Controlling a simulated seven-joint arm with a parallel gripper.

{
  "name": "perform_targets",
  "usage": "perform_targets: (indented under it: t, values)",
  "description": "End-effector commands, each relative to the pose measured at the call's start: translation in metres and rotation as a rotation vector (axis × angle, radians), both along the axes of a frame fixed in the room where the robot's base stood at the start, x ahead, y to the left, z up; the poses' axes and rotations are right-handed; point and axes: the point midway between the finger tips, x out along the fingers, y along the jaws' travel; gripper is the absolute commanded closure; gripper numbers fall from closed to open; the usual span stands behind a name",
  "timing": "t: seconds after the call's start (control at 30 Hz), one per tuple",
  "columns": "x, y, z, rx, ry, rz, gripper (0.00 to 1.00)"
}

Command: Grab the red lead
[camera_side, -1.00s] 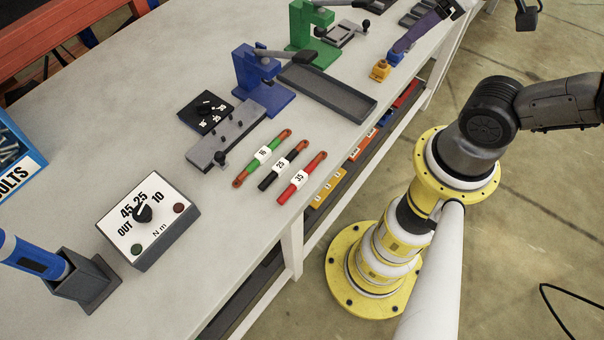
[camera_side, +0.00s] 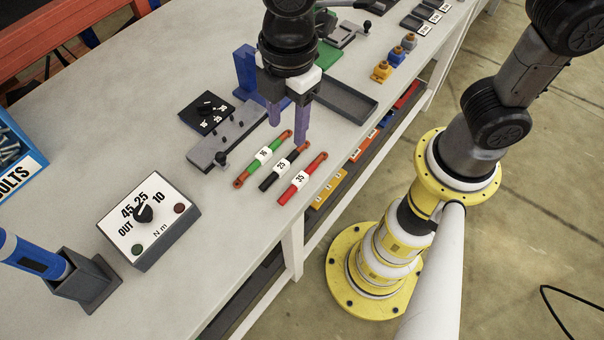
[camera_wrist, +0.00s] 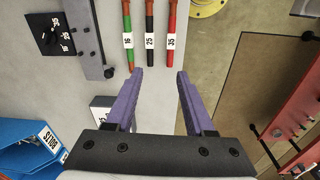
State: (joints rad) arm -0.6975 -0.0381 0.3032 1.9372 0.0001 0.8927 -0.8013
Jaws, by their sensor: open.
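The red lead (camera_side: 297,187) lies on the grey-white bench, the nearest to the bench's front edge in a row of three, with a white label reading 35. It also shows in the wrist view (camera_wrist: 173,26), at the top. The black lead (camera_side: 267,182) labelled 25 lies beside it, and the green lead (camera_side: 248,173) labelled 16 beyond that. My gripper (camera_side: 288,125) points down above the far ends of the leads, its purple fingers apart and empty. In the wrist view my gripper (camera_wrist: 163,75) has the leads beyond its fingertips.
A grey block (camera_side: 208,157) and a black dial plate (camera_side: 202,111) stand left of the leads. A grey tray (camera_side: 352,103) lies behind. A dial box (camera_side: 138,252) sits front left. Bare bench lies between the box and leads.

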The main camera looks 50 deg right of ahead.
Motion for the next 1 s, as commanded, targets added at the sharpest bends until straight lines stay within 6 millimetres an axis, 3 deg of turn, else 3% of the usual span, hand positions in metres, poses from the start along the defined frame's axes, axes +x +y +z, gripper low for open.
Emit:
perform_targets:
  t: [0.03, 0.2, 0.6, 1.0]
  values:
    - [-0.008, 0.009, -0.01, -0.019, 0.021, 0.034, 0.46]
    - [-0.019, 0.018, -0.02, -0.034, 0.038, 0.076, 0.46]
    - [-0.019, 0.017, -0.086, -0.035, 0.038, 0.073, 0.46]
    - [-0.019, 0.019, -0.123, -0.035, 0.038, 0.073, 0.46]
